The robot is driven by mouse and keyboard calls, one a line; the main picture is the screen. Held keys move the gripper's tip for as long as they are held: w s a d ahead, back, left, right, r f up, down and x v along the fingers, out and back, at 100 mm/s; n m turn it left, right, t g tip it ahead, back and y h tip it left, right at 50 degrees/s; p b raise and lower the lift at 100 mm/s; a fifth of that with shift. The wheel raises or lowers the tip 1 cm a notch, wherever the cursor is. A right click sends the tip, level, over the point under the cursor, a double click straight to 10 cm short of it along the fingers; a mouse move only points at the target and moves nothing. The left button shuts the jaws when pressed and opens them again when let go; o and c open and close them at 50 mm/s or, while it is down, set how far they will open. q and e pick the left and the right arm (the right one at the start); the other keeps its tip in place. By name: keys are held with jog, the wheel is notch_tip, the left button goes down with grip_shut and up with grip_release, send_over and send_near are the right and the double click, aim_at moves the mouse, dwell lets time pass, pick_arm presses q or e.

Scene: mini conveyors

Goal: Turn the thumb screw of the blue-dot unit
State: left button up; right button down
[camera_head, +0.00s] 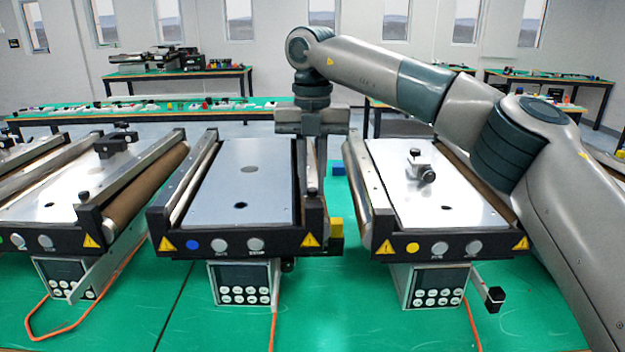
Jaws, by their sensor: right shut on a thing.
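The blue-dot unit is the middle conveyor (245,200), with a blue dot (192,245) on its front panel. Its grey top plate is bare. My right gripper (314,197) reaches down from above at the right side of this unit, near its front right corner. Its fingers point down and are shut on the thumb screw, which they mostly hide. My left gripper is not in view.
The yellow-dot unit (439,199) stands to the right with a small clamp (421,167) on its plate. Another conveyor (85,198) stands to the left. Yellow blocks (336,228) and a blue block (338,169) lie in the gap beside my gripper.

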aim_at(312, 189)
jog(key=shift+r, duration=0.15)
jog(key=c, duration=1.7)
grip_release()
jog(key=shift+o, duration=0.2)
